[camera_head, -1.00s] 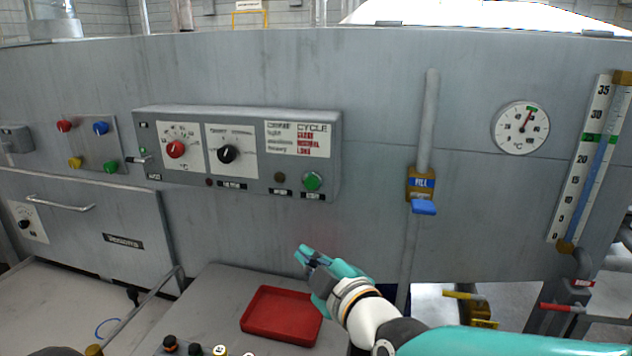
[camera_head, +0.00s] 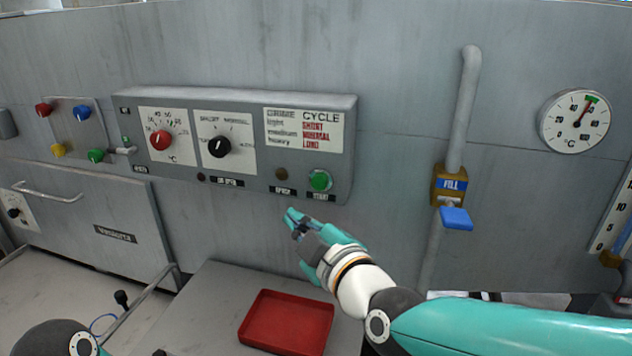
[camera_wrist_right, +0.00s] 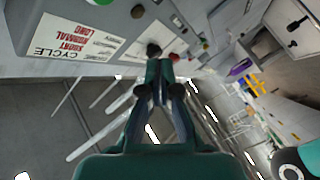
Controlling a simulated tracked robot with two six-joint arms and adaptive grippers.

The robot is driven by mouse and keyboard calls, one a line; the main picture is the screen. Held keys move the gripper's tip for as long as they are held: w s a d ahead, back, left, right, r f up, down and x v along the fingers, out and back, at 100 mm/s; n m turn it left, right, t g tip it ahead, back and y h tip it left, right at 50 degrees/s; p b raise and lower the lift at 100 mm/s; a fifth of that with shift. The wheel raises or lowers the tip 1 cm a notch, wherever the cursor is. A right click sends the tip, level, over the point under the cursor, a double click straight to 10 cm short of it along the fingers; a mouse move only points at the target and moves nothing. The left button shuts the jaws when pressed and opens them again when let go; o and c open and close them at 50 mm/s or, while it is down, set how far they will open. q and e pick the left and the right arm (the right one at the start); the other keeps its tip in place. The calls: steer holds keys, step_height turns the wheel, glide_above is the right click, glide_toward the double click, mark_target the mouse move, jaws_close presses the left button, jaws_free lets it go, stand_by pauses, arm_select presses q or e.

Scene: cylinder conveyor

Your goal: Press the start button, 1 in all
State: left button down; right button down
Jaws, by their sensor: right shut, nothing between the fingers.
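The start button (camera_head: 320,180) is a round green button at the lower right of the grey control panel (camera_head: 354,110), above a START label. My right gripper (camera_head: 291,214) is just below the panel's lower edge in the head view, a little below and left of the button. It looks apart from the button in the picture; the exact depth gap is unclear. Its fingers are shut and empty, and they also show in the right wrist view (camera_wrist_right: 163,92). My left gripper is out of view.
Beside the button is a small brown button (camera_head: 282,174). The panel also has a black knob (camera_head: 219,146) and a red knob (camera_head: 160,140). A blue-handled fill valve (camera_head: 456,217) stands to the right. A red tray (camera_head: 287,322) lies below.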

mark_target(319, 182)
steer(key=w+d+b, duration=0.3)
steer(key=w, duration=0.5)
steer(key=shift+w+b, duration=0.2)
steer(key=shift+b, duration=0.2)
stand_by(1.1)
steer(key=shift+w+d+b, duration=0.3)
steer(key=shift+w+b, duration=0.35)
steer(key=shift+w, duration=0.1)
stand_by(1.0)
steer(key=shift+s, duration=0.1)
steer(key=shift+s+a+b, duration=0.3)
steer(key=shift+s, duration=0.45)
steer(key=shift+s+r, duration=0.1)
